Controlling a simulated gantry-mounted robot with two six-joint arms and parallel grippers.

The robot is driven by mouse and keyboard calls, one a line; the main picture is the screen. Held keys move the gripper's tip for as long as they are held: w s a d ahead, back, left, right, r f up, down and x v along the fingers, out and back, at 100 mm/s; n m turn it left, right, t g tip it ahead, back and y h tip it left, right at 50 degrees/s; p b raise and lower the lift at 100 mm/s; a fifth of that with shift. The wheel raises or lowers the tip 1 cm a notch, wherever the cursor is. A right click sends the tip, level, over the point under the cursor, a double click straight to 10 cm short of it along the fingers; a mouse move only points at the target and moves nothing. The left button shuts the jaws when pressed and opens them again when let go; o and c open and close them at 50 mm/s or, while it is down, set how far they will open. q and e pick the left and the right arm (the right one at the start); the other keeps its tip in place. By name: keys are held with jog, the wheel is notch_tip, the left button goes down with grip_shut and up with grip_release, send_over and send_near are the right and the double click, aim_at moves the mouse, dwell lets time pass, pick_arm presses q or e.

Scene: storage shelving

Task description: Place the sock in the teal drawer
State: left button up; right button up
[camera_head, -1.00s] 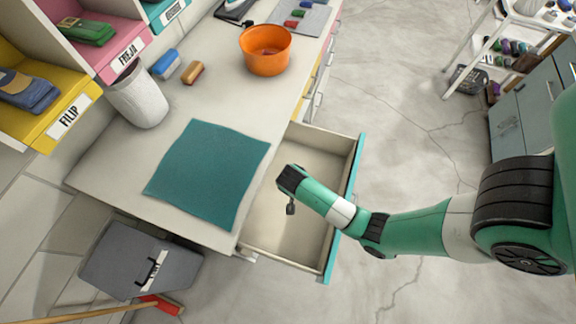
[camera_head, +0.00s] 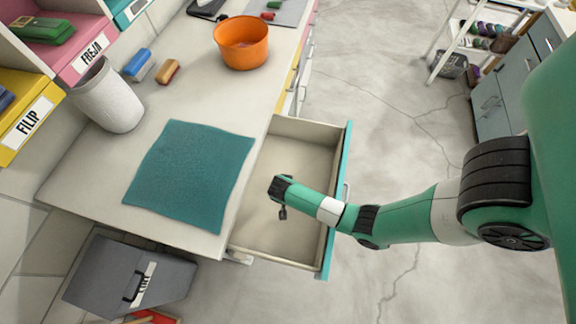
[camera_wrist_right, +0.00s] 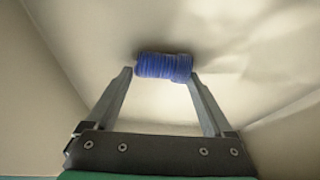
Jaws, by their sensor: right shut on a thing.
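The teal drawer (camera_head: 335,205) is pulled open from the counter, with a teal front and a pale, otherwise empty inside. My right arm reaches over its front edge, and my right gripper (camera_head: 282,214) points down inside the drawer. In the right wrist view, my right gripper (camera_wrist_right: 165,75) is shut on a blue rolled sock (camera_wrist_right: 165,66), held between the fingertips. A dark shadow lies right beside the sock on the drawer floor, so it is close to the floor; I cannot tell if it touches. The sock is hidden in the head view. My left gripper is not in view.
A teal mat (camera_head: 190,172) lies on the counter beside the drawer. A grey lidded box (camera_head: 130,278) is on the floor. Drawer walls (camera_wrist_right: 50,85) surround the gripper.

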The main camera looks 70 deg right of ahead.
jog(key=o, duration=1.1)
jog(key=shift+f, duration=0.1)
jog(key=shift+c, duration=0.2)
jog(key=p+v, duration=0.4)
jog(key=v, duration=0.8)
jog(key=shift+p, duration=0.3)
